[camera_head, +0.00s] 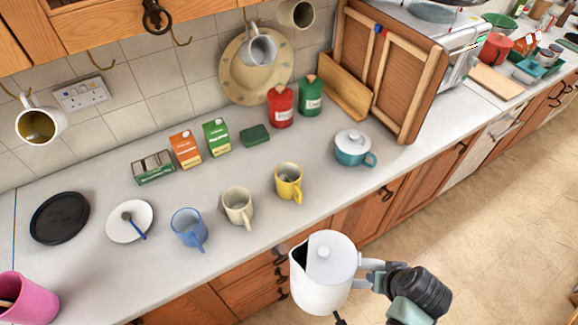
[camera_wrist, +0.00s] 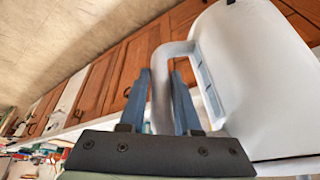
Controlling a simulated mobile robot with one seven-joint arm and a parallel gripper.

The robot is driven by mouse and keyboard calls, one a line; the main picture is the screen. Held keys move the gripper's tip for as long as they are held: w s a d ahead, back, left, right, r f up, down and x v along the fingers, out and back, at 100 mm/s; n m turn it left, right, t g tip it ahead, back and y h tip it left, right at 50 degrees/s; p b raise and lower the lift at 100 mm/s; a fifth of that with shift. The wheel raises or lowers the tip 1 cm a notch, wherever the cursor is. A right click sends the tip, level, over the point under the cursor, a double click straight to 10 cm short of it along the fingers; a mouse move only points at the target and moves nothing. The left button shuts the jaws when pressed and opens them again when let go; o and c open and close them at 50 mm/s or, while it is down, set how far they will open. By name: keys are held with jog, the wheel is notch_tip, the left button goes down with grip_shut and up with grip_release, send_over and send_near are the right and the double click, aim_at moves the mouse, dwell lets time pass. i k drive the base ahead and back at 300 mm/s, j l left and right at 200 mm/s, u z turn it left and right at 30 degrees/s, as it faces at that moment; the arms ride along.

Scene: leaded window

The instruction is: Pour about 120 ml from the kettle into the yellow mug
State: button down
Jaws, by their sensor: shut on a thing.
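The white kettle (camera_head: 324,274) hangs in front of the counter's front edge in the head view, roughly upright, with its spout toward the left. My gripper (camera_head: 374,275) is shut on the kettle's handle at its right side. In the wrist view my gripper's fingers (camera_wrist: 162,105) stand on either side of the handle, and the kettle's body (camera_wrist: 255,80) fills the right. The yellow mug (camera_head: 288,182) stands upright on the counter near its front edge, up and left of the kettle, apart from it. The liquid inside the kettle is hidden.
A cream mug (camera_head: 237,207) and a blue mug (camera_head: 188,229) stand left of the yellow mug. A teal lidded pot (camera_head: 352,148) stands to its right. A saucer with a spoon (camera_head: 130,221) and a black plate (camera_head: 60,217) lie farther left. Mugs hang from hooks above.

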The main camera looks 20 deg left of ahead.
aim_at(287, 190)
jog(key=i+j, duration=0.1)
jog(key=i, duration=0.4)
jog(key=i+j, duration=0.1)
jog(key=i, duration=0.4)
